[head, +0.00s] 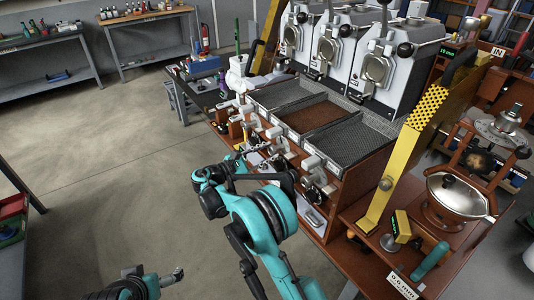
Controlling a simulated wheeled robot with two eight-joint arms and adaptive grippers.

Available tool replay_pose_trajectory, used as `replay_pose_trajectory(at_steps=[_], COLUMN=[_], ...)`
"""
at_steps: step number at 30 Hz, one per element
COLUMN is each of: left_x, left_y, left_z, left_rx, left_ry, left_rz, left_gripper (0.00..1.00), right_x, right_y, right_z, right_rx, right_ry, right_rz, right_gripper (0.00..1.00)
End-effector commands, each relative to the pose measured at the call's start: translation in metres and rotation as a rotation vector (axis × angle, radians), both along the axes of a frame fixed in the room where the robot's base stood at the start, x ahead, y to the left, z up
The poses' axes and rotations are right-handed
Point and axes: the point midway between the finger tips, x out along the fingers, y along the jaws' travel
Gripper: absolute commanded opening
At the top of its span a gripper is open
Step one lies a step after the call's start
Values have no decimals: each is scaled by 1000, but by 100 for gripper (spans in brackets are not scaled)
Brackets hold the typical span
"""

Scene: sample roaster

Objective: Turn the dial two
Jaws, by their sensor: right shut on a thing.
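A roaster (335,95) with several white-and-grey roasting units stands at the centre, with cooling trays in front. Small dials and metal handles line its brown front panel; one dial (279,143) shows near my right gripper. My right gripper (262,149) reaches the front panel from the left and is shut on a small dial there, mostly hidden by the fingers. I cannot read the dial's number or setting. My left arm is low at the bottom left; its gripper (178,273) is small and apart from everything, and its jaw state is unclear.
A black side table (205,95) with bottles and tools stands left of the roaster. Workbenches (150,35) line the back.

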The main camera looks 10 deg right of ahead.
Motion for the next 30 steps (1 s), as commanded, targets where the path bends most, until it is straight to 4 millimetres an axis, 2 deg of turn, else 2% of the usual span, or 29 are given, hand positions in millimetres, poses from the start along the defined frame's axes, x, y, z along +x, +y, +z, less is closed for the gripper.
replay_pose_trajectory(at_steps=[30], left_x=[0], left_y=[0], left_z=[0], left_rx=[0], left_ry=[0], left_rz=[0], left_gripper=[92], right_x=[2], right_y=[1], right_z=[-1], right_rx=[-328], right_ry=[905], right_rz=[0], right_gripper=[4])
